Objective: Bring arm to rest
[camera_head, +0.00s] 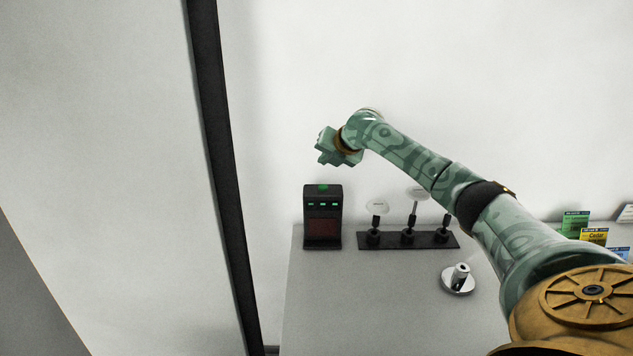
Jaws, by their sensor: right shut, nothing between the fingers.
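My right arm comes in from the lower right, green with brown joints, and stretches up and to the left over the table. Its right gripper (327,147) is at the arm's far end, in the air above a black device. It is shut and holds nothing. My left gripper does not show.
A black device (322,218) with green lights stands at the table's back left corner. Beside it is a black rack (408,240) with upright pieces. A round silver part (458,279) lies in front. Coloured cards (594,236) stand at the right. The table (350,310) is clear at front left.

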